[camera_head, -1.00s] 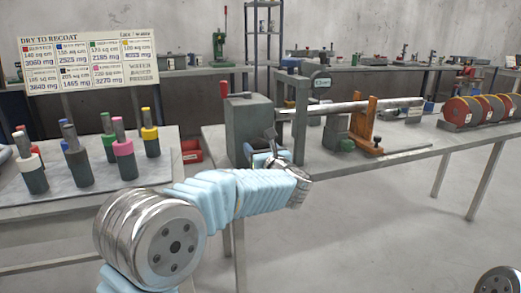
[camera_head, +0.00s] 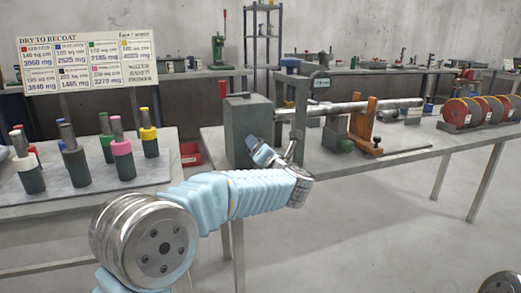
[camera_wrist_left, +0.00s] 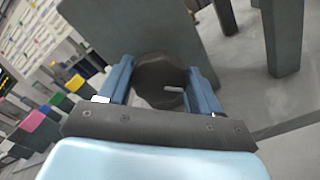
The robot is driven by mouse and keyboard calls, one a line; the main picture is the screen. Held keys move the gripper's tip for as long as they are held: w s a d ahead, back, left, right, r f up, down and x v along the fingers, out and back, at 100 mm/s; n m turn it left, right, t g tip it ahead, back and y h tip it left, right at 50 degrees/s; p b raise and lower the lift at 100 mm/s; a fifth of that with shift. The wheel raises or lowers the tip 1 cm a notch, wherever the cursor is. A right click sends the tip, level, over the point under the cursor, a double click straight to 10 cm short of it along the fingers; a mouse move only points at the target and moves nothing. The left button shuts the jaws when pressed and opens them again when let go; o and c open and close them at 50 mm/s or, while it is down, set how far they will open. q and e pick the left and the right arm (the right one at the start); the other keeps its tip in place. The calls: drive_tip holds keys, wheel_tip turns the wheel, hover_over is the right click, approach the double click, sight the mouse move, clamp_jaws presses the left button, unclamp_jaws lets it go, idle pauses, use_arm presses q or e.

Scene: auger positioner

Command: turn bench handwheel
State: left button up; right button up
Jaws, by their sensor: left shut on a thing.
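The handwheel (camera_wrist_left: 160,78) is a small dark knob with a light mark on its face in the left wrist view. The two blue fingers of my left gripper (camera_wrist_left: 161,84) stand on either side of it and are shut on it. In the head view my left gripper (camera_head: 263,153) is at the lower front of the bench's grey block (camera_head: 243,118); the handwheel cannot be made out there. The grey block also shows behind the wheel in the left wrist view (camera_wrist_left: 125,28). My right gripper is not in view.
A long metal bar (camera_head: 345,108) runs right from the grey block past an orange wooden support (camera_head: 363,121). Colored discs (camera_head: 455,112) stand at the bench's right end. A left table holds several color-topped cylinders (camera_head: 122,160). A red bin (camera_head: 191,154) sits between the tables.

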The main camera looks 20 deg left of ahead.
use_arm(q)
drive_tip(key=shift+d+m+p, duration=0.1)
drive_tip(key=shift+m+p, duration=0.2)
drive_tip(key=shift+m, duration=1.2)
drive_tip(key=shift+f, duration=0.1)
drive_tip(key=o, duration=1)
drive_tip(key=b+v, duration=0.2)
drive_tip(key=v, duration=1.1)
drive_tip(key=shift+s+d, duration=0.25)
drive_tip(key=shift+s, duration=0.05)
drive_tip(key=shift+f+m, duration=0.1)
drive_tip(key=shift+m, duration=0.2)
